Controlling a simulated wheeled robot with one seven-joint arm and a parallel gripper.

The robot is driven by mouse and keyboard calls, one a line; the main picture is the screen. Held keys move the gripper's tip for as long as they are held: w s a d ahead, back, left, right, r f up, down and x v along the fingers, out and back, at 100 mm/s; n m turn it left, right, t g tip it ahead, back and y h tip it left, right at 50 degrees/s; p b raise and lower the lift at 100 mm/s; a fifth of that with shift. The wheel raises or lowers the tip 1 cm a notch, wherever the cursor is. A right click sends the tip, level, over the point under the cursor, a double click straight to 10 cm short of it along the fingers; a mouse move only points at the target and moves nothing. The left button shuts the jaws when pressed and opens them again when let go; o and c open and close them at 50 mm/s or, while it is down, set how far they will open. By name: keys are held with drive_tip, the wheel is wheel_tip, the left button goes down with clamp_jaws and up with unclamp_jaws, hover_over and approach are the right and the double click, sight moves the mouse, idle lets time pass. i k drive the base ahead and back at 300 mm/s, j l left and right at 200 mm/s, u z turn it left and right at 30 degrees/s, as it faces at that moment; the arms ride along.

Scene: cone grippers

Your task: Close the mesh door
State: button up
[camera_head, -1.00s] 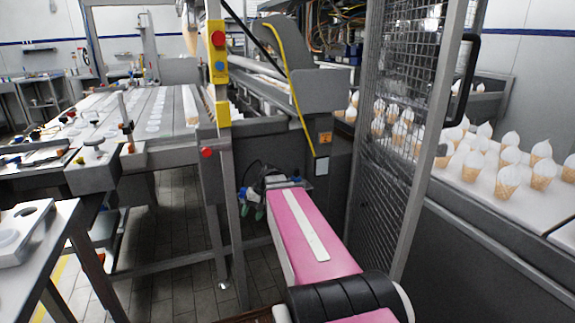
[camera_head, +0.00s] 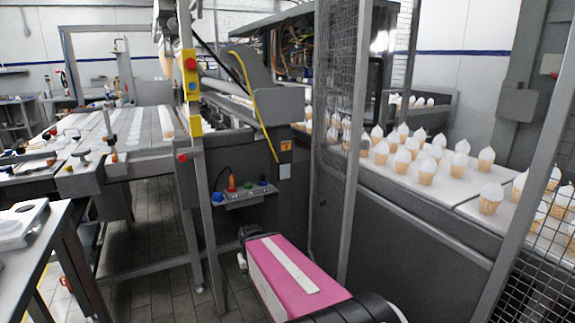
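The mesh door (camera_head: 333,120) stands near the middle of the view, a tall wire-mesh panel with a grey metal edge post. I see it at a steep angle, so it looks narrow. A dark handle (camera_head: 374,85) shows beside its post, on the right. My pink arm link reaches forward along the bottom middle, left of the door's lower part. A small dark part shows past its far end. I cannot make out the fingers of my gripper, which seem hidden behind the link. I see no contact between my arm and the door.
At the right, a slanted post with more mesh (camera_head: 540,270) stands close. Behind the door, a conveyor (camera_head: 445,205) carries several filled cones. A table edge (camera_head: 40,240) is at the lower left.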

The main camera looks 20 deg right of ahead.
sight(357, 145)
drive_tip(key=k+z, duration=0.15)
drive_tip(key=k, duration=0.5)
drive_tip(key=k+l+z, duration=0.15)
drive_tip(key=k, duration=0.55)
